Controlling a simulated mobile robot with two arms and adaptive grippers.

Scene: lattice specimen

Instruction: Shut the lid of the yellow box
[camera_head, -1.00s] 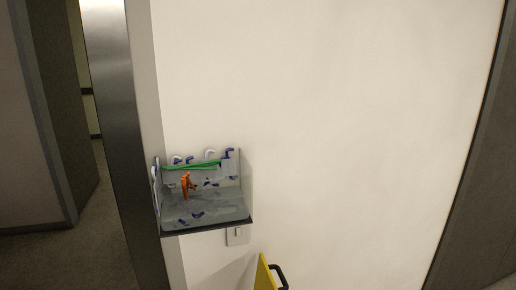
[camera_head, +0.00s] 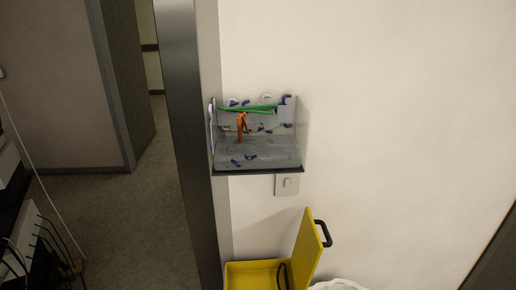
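The yellow box (camera_head: 252,274) is at the bottom of the view, below the wall shelf, and its lower part is cut off by the frame edge. Its lid (camera_head: 306,250) stands raised on the right side, tilted slightly to the right. A black handle (camera_head: 324,233) is on the lid's outer face. A dark curved thing (camera_head: 283,274) shows at the box's right end, near the lid's base. Neither of my grippers is in view.
A grey wall shelf (camera_head: 258,153) holds an orange tool, a green strip and small blue pieces. A white switch plate (camera_head: 286,185) is under it. A white rim (camera_head: 338,285) is right of the box. Black equipment with cables (camera_head: 40,250) is at the left; grey floor (camera_head: 130,215) lies open.

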